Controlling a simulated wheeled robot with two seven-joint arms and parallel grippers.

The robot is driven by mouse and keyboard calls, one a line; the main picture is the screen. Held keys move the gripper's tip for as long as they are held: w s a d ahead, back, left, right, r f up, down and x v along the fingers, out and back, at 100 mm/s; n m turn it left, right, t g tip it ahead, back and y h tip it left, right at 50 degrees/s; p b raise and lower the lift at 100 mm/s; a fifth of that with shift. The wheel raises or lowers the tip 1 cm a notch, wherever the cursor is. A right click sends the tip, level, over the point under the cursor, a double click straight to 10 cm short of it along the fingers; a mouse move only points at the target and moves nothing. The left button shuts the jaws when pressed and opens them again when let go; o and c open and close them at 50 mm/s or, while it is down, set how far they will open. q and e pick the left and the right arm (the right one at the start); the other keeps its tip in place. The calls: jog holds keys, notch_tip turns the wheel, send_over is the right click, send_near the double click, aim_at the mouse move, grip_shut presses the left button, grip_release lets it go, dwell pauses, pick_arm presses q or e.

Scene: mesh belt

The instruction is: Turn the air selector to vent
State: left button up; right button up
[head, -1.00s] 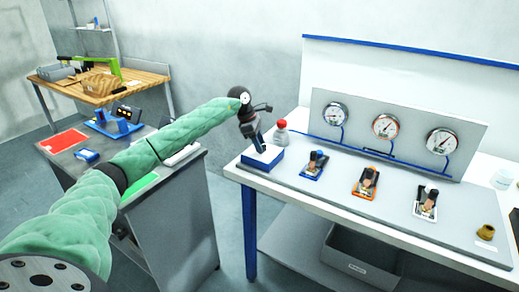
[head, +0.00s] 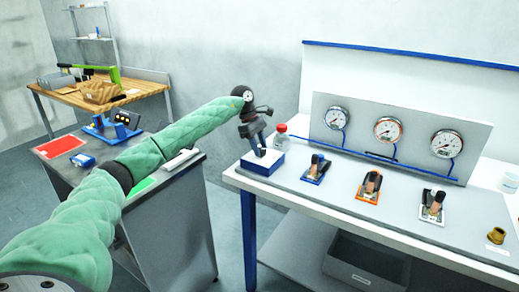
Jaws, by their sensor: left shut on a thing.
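A small white piece shows beside the fingertips. The selector's markings are too small to read. My right gripper is not in view.
Blue, orange (head: 369,187) and white valve units lie along the table (head: 345,204), before a panel with three gauges (head: 388,130). A brass fitting (head: 495,235) is at far right.

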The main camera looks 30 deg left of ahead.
pick_arm(q)
jog(key=shift+r, duration=0.15)
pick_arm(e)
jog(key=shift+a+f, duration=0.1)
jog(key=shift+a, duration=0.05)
pick_arm(q)
jog(key=o, duration=1)
jog(key=shift+b+v, duration=1.05)
jog(key=shift+v, duration=2.8)
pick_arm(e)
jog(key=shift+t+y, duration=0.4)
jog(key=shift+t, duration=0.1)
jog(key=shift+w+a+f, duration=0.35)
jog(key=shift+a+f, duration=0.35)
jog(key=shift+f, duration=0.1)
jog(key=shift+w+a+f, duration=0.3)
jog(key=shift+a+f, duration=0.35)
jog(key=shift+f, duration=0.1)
pick_arm(q)
jog(key=shift+a, duration=0.1)
